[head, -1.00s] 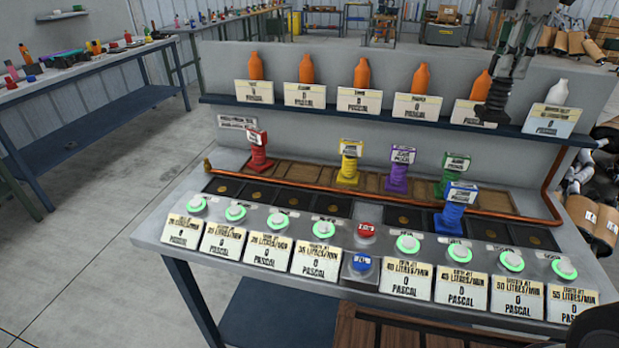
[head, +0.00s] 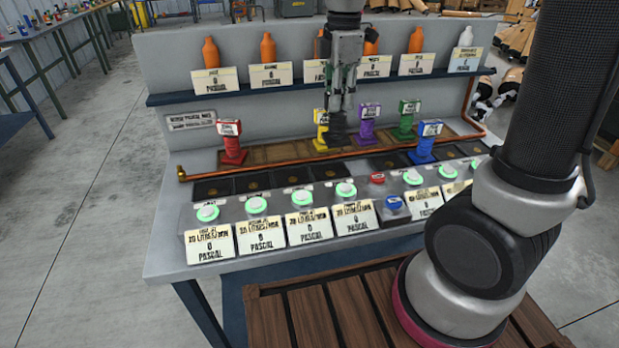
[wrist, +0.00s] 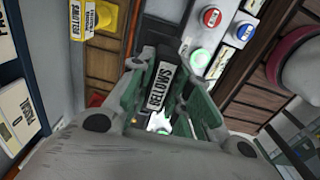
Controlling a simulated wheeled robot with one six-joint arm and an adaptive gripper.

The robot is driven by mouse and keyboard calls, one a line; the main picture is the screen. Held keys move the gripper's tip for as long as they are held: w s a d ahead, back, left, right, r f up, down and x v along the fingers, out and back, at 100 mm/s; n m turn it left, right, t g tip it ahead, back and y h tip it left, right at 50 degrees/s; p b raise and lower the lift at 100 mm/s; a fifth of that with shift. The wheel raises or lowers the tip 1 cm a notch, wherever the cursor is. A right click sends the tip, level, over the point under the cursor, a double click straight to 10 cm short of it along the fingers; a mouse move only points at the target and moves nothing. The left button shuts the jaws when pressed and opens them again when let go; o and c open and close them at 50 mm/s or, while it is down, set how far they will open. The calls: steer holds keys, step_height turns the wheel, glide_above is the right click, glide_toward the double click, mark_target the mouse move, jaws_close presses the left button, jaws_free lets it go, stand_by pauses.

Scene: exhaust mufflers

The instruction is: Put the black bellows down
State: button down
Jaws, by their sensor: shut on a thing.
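The black bellows (head: 338,132) hangs upright from my gripper (head: 343,103), in front of the gap between the yellow bellows (head: 321,135) and the purple bellows (head: 366,132). In the wrist view my gripper (wrist: 165,105) is shut on the black bellows, whose white label (wrist: 162,88) reads "BELLOWS". In the head view its lower end is low over the bench, near the copper pipe and the row of dark squares. I cannot tell whether it touches anything.
Red (head: 233,148), green (head: 405,122) and blue (head: 424,150) bellows stand on the bench. The copper pipe (head: 250,167) runs along it. Dark squares (head: 212,188) lie behind the lit buttons (head: 257,205). Orange bottles (head: 210,53) and a white bottle (head: 466,37) stand on the shelf (head: 190,93).

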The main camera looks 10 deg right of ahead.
mark_target(333, 136)
steer(key=shift+w+a+f, duration=0.15)
steer(key=shift+w+a, duration=0.05)
steer(key=shift+a, duration=0.1)
steer(key=shift+w+f, duration=0.15)
steer(key=shift+f, duration=0.2)
step_height(333, 136, down, 9)
steer(key=shift+w+f, duration=0.1)
steer(key=shift+f, duration=0.15)
steer(key=c, duration=1.3)
jaws_free()
